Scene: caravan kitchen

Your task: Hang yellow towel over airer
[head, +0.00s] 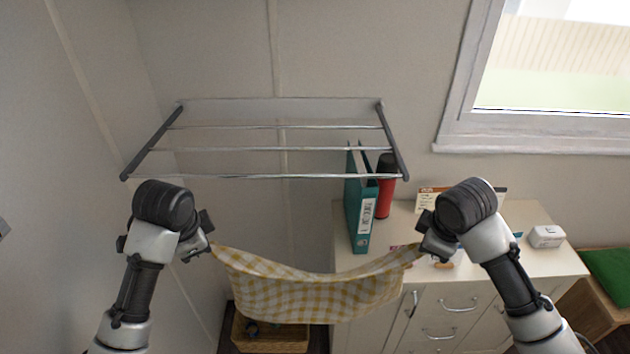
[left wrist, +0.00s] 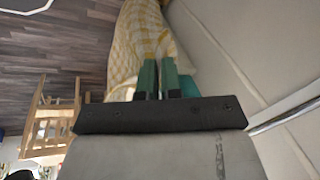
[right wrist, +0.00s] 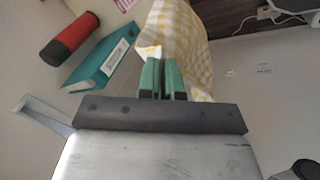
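The yellow and white checked towel (head: 310,292) hangs slack between my two grippers, sagging in the middle, below and in front of the airer. My left gripper (head: 208,246) is shut on its left corner; the towel also shows beyond the fingers in the left wrist view (left wrist: 138,45). My right gripper (head: 420,246) is shut on its right corner, and the towel shows in the right wrist view (right wrist: 175,35). The wall airer (head: 270,149) has several metal rails between two dark side arms, and its rails are bare. The towel is apart from the airer.
A white cabinet (head: 450,301) stands at the right, carrying a teal binder (head: 361,213), a red and black flask (head: 385,190) and a small white box (head: 546,236). A wicker basket (head: 262,340) is on the floor below the towel. A window (head: 545,75) is at upper right.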

